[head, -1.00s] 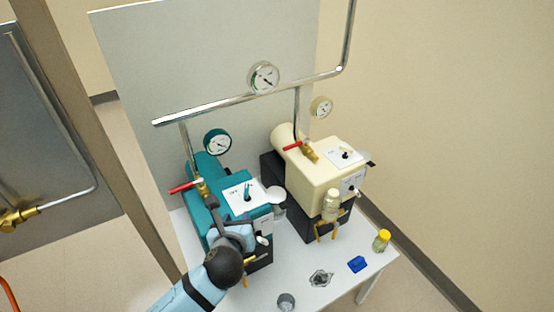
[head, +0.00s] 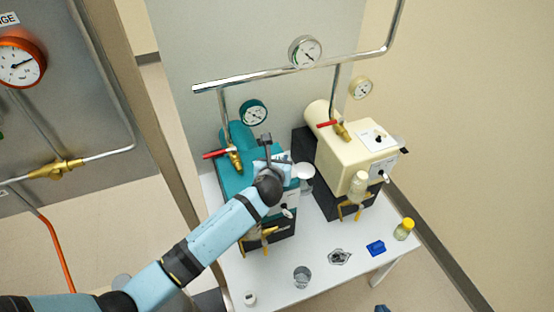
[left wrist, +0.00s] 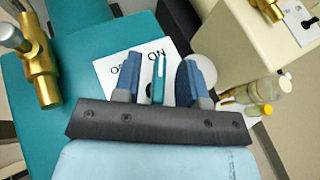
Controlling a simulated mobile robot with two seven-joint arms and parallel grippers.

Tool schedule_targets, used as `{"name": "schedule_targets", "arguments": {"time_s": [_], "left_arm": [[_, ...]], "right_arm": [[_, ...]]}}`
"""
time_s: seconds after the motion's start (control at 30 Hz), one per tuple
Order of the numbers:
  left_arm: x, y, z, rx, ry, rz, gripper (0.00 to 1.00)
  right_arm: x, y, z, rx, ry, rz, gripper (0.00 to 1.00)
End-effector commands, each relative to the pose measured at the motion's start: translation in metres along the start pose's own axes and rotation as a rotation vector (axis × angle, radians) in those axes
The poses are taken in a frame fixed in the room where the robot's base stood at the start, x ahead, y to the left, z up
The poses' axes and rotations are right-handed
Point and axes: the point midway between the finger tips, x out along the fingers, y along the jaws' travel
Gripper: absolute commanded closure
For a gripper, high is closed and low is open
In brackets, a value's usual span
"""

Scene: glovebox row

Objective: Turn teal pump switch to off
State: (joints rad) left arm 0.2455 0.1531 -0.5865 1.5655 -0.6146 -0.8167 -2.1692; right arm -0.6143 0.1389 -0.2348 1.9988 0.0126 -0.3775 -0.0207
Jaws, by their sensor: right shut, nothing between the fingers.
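The teal pump (head: 234,184) stands on the white table, with a white switch plate on its top. In the left wrist view the plate (left wrist: 110,70) carries ON and O-something lettering, partly hidden, and a teal switch lever (left wrist: 158,80). My left gripper (head: 265,145) is over the plate and hides the lever in the head view. In the left wrist view its blue fingers (left wrist: 160,76) are open, one on each side of the lever, with gaps visible. A small dark blue tip at the bottom edge of the head view appears to be my right gripper (head: 382,308).
A cream pump (head: 345,160) stands close to the right. A red-handled brass valve (head: 234,158) rises left of the switch plate. A glass beaker (head: 302,277), a blue item (head: 376,248) and a yellow-capped jar (head: 404,229) are on the table front (head: 270,290).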

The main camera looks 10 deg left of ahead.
Motion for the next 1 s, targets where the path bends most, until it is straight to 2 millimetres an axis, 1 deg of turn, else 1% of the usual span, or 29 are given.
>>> {"name": "schedule_targets", "arguments": {"time_s": [0.1,0.37,0.4,0.47,0.5,0.53,0.77,1.0], "left_arm": [[0.0054,-0.0005,0.0005,-0.001,-0.001,-0.001,0.62],[0.0061,-0.0002,0.0005,-0.001,-0.001,-0.001,0.62],[0.0061,-0.0002,0.0004,-0.001,-0.001,-0.001,0.71],[0.0060,-0.0002,0.0004,-0.001,-0.001,-0.001,0.85],[0.0060,-0.0002,0.0004,-0.001,-0.001,-0.001,0.94],[0.0060,-0.0001,0.0004,-0.001,-0.001,-0.001,1.00],[0.0057,-0.0002,0.0006,-0.003,-0.001,0.006,1.00],[0.0052,-0.0004,0.0022,-0.035,0.000,0.081,1.00]], "right_arm": [[0.0002,0.0009,0.0010,0.000,-0.002,0.002,1.00],[0.0011,0.0012,0.0046,0.000,-0.008,0.002,1.00],[0.0011,0.0011,0.0049,0.000,-0.009,0.002,1.00],[0.0012,0.0011,0.0050,0.000,-0.009,0.002,1.00],[0.0012,0.0011,0.0050,0.000,-0.009,0.002,1.00],[0.0011,0.0010,0.0050,0.000,-0.009,0.002,1.00],[0.0005,0.0006,0.0037,0.000,-0.007,0.001,1.00],[-0.0036,0.0004,-0.0041,-0.001,-0.002,0.001,1.00]]}}
